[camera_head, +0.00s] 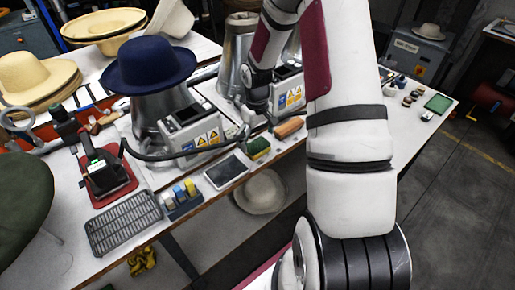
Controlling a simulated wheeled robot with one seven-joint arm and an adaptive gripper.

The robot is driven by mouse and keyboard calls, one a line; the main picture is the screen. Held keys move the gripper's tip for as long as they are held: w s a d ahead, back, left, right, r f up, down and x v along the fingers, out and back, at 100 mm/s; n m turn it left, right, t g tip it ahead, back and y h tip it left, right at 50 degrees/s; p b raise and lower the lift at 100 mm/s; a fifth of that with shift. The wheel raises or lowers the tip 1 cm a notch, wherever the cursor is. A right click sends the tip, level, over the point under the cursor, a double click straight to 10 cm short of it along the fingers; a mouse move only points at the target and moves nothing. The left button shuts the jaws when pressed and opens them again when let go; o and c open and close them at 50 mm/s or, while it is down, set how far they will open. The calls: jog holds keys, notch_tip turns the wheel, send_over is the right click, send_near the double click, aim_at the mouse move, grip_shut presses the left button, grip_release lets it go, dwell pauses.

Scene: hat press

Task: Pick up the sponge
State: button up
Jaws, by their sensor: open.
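The sponge (258,147), green and yellow, lies near the front edge of the white worktable (190,208). My gripper (258,125) is dark and points down just behind and above it, beside the hat presses. The jaws are open and nothing shows between them. The sponge appears apart from the fingers, though the exact gap cannot be told from this view.
An orange-brown block (289,127) lies right of the sponge and a flat tablet (226,171) lies left. A press with a navy hat (149,64) stands behind left, with a black hose looping forward.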

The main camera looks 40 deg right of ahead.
aim_at(257, 145)
jog(key=shift+s+f, duration=0.1)
jog(key=shift+f, duration=1.7)
jog(key=c, duration=0.8)
notch_tip(257, 145, up, 10)
jog(key=shift+r, duration=0.1)
jog(key=shift+c, duration=0.6)
